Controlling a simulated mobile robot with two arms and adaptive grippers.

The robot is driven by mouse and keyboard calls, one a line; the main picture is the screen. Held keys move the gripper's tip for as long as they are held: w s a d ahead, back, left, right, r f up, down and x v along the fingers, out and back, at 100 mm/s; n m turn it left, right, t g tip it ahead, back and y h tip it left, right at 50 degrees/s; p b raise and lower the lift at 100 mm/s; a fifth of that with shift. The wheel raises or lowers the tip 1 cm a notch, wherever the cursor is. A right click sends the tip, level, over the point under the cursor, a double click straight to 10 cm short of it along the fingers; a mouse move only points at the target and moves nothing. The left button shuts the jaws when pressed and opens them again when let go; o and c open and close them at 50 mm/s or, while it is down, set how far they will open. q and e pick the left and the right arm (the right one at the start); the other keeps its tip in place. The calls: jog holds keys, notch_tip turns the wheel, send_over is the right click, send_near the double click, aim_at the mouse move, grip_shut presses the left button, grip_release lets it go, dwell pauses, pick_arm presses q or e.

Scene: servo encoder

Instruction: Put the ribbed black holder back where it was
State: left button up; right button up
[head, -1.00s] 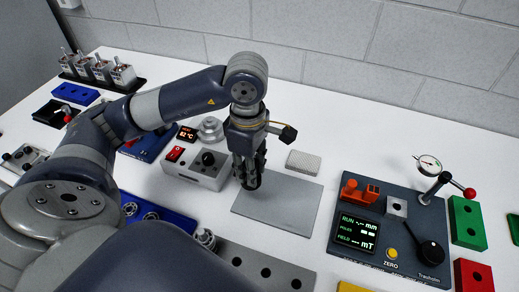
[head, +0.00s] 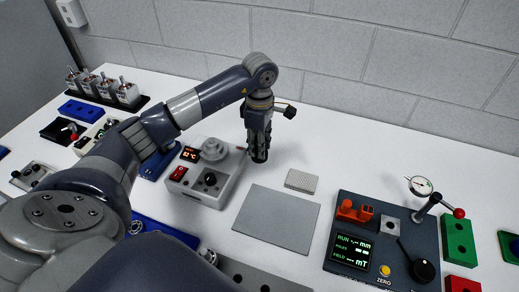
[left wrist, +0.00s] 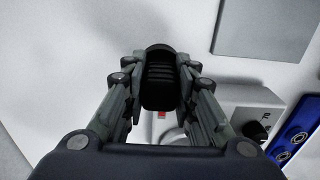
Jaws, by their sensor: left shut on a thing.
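The ribbed black holder (left wrist: 160,80) is between the fingers of my left gripper (left wrist: 160,85) in the left wrist view, and the fingers are shut on it. In the head view, my left gripper (head: 258,148) points straight down behind the grey mat, to the right of the heater box. Only the dark lower end of the holder (head: 259,157) shows there below the fingers. I cannot tell whether it touches the table. My right gripper is not in view.
The white heater box (head: 208,190) with a red switch stands just left of the gripper. A flat grey mat (head: 275,220) and a small light textured block (head: 301,180) lie in front and to the right. A dark instrument panel (head: 350,205) is further right. White table is bare behind.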

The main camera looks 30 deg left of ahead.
pick_arm(q)
notch_tip(320, 180, down, 3)
jog(key=shift+f+p, duration=0.15)
jog(key=shift+p, duration=0.75)
jog(key=shift+f+b, duration=0.3)
jog(key=o, duration=1.1)
jog(key=shift+c, duration=0.2)
jog(key=shift+r, duration=0.15)
jog(key=shift+w+r, duration=0.1)
jog(key=shift+r, duration=0.15)
notch_tip(320, 180, up, 11)
jog(key=b, duration=0.3)
jog(key=shift+f, duration=0.2)
jog(key=shift+r, duration=0.5)
